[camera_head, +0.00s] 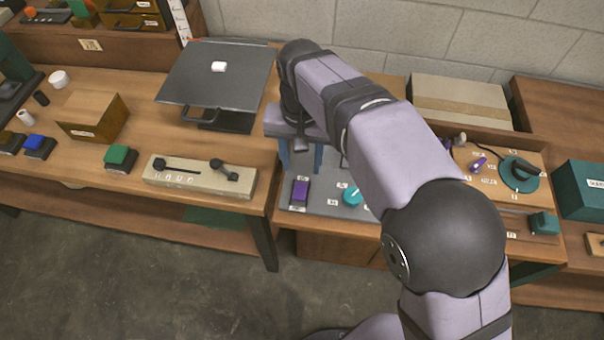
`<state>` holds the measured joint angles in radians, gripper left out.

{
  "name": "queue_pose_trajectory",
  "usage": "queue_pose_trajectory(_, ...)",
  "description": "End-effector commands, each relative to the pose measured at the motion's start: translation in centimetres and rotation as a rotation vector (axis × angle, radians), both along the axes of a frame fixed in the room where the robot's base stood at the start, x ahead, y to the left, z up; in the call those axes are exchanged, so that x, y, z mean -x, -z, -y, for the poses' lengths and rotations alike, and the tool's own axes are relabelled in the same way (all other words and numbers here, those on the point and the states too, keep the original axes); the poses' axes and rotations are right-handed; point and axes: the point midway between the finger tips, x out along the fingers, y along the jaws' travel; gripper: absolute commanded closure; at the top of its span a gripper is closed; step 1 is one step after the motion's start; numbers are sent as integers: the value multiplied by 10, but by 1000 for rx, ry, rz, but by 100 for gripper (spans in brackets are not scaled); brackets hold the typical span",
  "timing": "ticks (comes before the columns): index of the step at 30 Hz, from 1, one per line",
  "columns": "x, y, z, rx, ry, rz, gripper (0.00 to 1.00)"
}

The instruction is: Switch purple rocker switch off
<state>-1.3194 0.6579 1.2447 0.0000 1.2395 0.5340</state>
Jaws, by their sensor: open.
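The purple rocker switch (300,192) sits on a grey panel (322,205) on the workbench, just left of a teal knob (352,196). Its rocker tilt is too small to read. My gripper (301,172) points down just above and behind the switch, with blue fingers apart and nothing seen between them. Whether a finger touches the switch cannot be told. My arm hides much of the panel to the right.
A beige slider box (200,178) with black handles stands to the left. A black tilted plate (217,76) stands behind it. A board with a small purple toggle (479,164) and a green dial (520,172) lies right of my arm.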

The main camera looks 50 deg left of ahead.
Motion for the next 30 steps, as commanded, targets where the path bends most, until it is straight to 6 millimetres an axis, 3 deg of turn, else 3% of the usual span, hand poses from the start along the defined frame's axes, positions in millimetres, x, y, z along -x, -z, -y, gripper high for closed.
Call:
queue_pose_trajectory(15, 0, 58, 1, 1, 0, 0, 58)
queue_pose_trajectory(27, 0, 66, 1, 0, 0, 0, 58)
queue_pose_trajectory(30, 0, 66, 1, 0, 0, 0, 79)
